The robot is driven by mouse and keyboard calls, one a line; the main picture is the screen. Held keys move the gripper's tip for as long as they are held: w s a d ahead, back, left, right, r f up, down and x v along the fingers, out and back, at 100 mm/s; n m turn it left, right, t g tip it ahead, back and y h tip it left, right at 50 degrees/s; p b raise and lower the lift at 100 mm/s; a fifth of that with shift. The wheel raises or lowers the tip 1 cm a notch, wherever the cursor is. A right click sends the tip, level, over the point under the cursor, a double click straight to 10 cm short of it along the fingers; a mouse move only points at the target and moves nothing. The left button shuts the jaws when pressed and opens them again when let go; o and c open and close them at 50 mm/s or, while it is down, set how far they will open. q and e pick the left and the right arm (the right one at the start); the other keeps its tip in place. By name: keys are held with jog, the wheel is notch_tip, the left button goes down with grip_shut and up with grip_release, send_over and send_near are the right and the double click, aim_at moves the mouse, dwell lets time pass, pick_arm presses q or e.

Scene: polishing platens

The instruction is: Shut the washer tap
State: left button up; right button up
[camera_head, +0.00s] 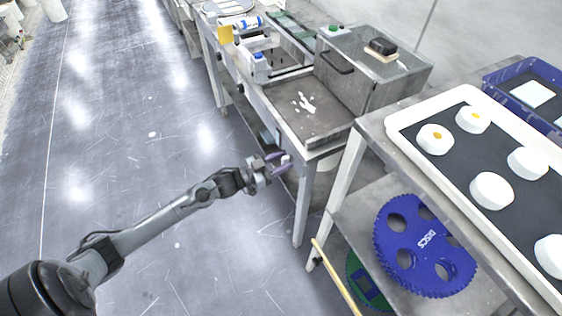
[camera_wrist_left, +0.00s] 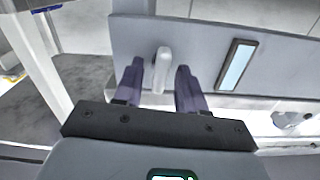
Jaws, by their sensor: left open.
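The left gripper (camera_head: 279,163) is in front of the metal washer bench (camera_head: 318,135), near its front edge and leg. In the left wrist view its two purple fingers (camera_wrist_left: 160,66) are open. A pale upright lever (camera_wrist_left: 162,72), which looks like the washer tap, stands on a grey panel (camera_wrist_left: 202,55) and shows between the two fingers. I see gaps on both sides of the lever, so no grip on it is visible. In the head view I cannot make out the tap near the gripper. The right gripper is not in view.
A white tray (camera_head: 398,122) with white pucks stands on a steel cart at right. A blue toothed disc (camera_head: 425,240) lies on its lower shelf. A wooden handle (camera_head: 335,278) leans by the cart leg. The floor (camera_head: 150,130) at left is clear.

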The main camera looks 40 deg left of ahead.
pick_arm(q)
jog(key=shift+c, duration=0.4)
grip_shut()
